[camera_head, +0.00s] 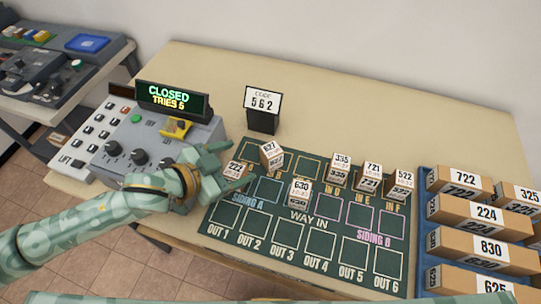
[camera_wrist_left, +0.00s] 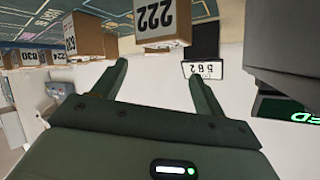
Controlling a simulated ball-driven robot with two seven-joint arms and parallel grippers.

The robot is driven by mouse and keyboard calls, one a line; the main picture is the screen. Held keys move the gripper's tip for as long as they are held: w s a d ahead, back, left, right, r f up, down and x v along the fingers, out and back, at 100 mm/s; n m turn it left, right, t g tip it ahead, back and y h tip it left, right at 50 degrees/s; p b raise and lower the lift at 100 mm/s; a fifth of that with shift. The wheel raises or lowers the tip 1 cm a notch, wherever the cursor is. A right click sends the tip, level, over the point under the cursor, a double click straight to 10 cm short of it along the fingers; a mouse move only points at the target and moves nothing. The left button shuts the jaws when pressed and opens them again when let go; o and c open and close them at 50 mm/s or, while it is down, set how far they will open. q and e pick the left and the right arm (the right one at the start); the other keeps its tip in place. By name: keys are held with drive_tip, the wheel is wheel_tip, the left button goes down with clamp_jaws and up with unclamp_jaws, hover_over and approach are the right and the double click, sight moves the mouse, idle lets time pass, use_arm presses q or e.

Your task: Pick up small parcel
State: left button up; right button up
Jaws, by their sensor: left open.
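Several small brown parcels with white number labels stand on the green board (camera_head: 285,240). Parcel 222 (camera_head: 236,169) is at the board's left edge, beside my left gripper (camera_head: 234,163). Parcel 627 (camera_head: 271,154) and parcel 630 (camera_head: 299,192) stand to its right. Parcels 335 (camera_head: 341,166), 721 (camera_head: 371,178) and 522 (camera_head: 403,182) stand in a row further right. In the left wrist view, my left gripper (camera_wrist_left: 157,76) is open and empty, with parcel 222 (camera_wrist_left: 162,22) upside down in the picture, just beyond the fingertips. My right gripper is not in view.
A grey control box (camera_head: 150,145) with a "CLOSED, TRIES 5" display (camera_head: 172,100) stands left of the board, under my left arm. A code sign (camera_head: 263,107) stands behind the board. A blue rack (camera_head: 432,215) of larger parcels is at right. The table behind is clear.

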sight(266, 154)
use_arm(q)
drive_tip(key=b+x, duration=0.1)
drive_tip(key=x, duration=0.3)
drive_tip(key=shift+w+d+f, duration=0.1)
drive_tip(key=shift+d+f, duration=0.05)
drive_tip(key=shift+d, duration=0.05)
drive_tip(key=b+x, duration=0.1)
drive_tip(key=x, duration=0.1)
drive_tip(key=b+x, duration=0.1)
drive_tip(key=x, duration=0.2)
drive_tip(key=shift+d, duration=0.5)
drive_tip(key=c, duration=1.1)
